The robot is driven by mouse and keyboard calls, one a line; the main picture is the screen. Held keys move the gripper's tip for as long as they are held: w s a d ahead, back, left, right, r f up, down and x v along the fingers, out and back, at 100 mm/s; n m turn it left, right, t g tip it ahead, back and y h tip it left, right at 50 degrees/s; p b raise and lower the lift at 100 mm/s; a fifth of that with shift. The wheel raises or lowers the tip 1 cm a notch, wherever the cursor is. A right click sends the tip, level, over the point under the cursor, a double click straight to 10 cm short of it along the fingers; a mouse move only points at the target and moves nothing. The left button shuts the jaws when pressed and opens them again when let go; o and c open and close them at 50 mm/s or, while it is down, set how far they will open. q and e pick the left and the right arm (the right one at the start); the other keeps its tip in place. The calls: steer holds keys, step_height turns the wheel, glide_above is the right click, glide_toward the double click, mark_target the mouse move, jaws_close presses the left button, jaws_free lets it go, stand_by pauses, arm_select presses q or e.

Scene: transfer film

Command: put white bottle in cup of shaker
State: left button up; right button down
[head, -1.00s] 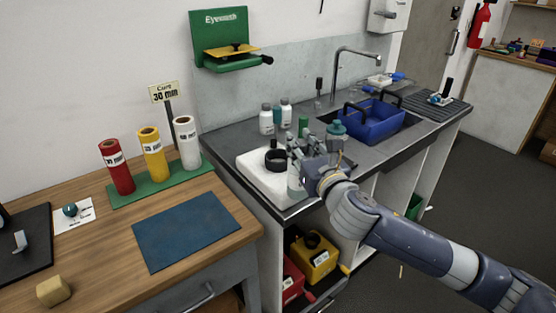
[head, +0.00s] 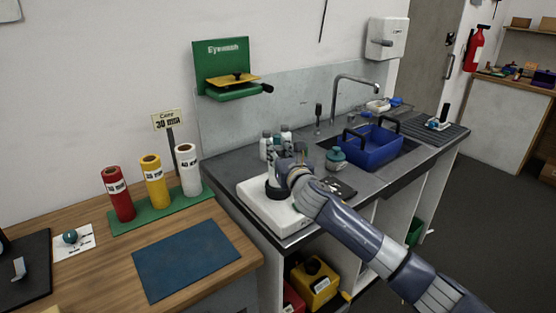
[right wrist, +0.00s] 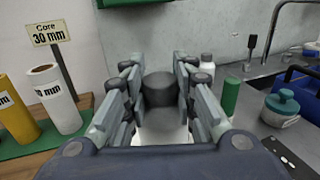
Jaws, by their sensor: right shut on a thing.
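My right gripper (head: 273,168) is shut on the white bottle, above the shaker. The bottle's lower part is mostly hidden by the gripper. The shaker (head: 262,207) is a low white block on the near left end of the grey counter. Its black cup (head: 273,192) is directly below the gripper and partly covered by it. I cannot tell whether the bottle's base is inside the cup or just over it. My left gripper is not in view.
A teal-lidded jar (head: 336,159) and a blue caddy (head: 371,147) are to the right, by the faucet (head: 352,85). The wooden bench at left holds coloured rolls (head: 153,181) and a blue mat (head: 187,257).

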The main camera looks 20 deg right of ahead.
steer(key=shift+w+f, duration=0.1)
steer(key=shift+f, duration=1.6)
steer(key=c, duration=1.3)
jaws_free()
steer(key=shift+f, duration=0.15)
steer(key=s, duration=1.2)
steer(key=shift+d+b, duration=0.25)
steer(key=shift+b, duration=0.2)
